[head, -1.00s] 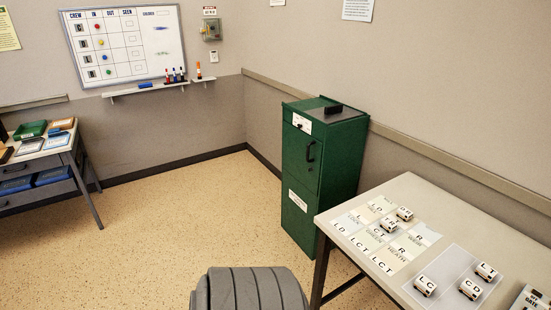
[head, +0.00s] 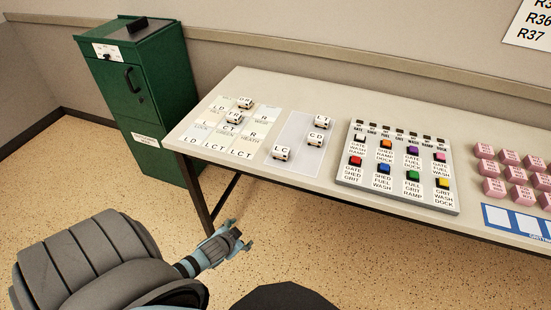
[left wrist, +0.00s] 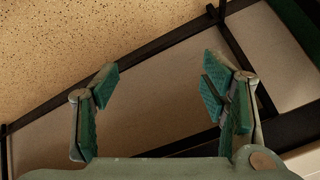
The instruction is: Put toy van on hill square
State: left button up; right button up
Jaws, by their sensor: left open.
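A pale grid of lettered squares (head: 190,142) lies at the left end of the table; its small place names are mostly too small to read, so I cannot be sure which square is hill. Two white toy vans stand on the grid, one marked DR (head: 245,103) and one marked TR (head: 233,117). Three more vans, LC (head: 282,153), CD (head: 315,139) and CT (head: 322,121), stand on a grey mat (head: 297,133) beside it. My left gripper (head: 245,240) is open and empty, in front of the table; its spread fingers show in the left wrist view (left wrist: 160,92). My right gripper is out of view.
The table (head: 275,85) has a dark front edge and legs. Right of the mat are a panel of coloured buttons (head: 400,200), several pink blocks (head: 510,175) and a blue-and-white strip (head: 515,220). A green cabinet (head: 150,90) stands left of the table.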

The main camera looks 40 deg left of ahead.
pick_arm(q)
jog(key=w+r+t+b, duration=0.1)
jog(key=w+r+t, duration=0.2)
jog(key=w+r, duration=0.6)
jog(key=n+t+y, duration=0.1)
jog(key=n+t, duration=0.1)
jog(key=n, duration=0.3)
send_near(281, 151)
jog(key=shift+n+y, duration=0.3)
jog(key=b+x, duration=0.4)
jog(key=x, duration=0.5)
jog(key=shift+w+f+b, duration=0.15)
jog(key=shift+w+b, duration=0.05)
jog(key=shift+b, duration=0.1)
jog(key=c, duration=1.3)
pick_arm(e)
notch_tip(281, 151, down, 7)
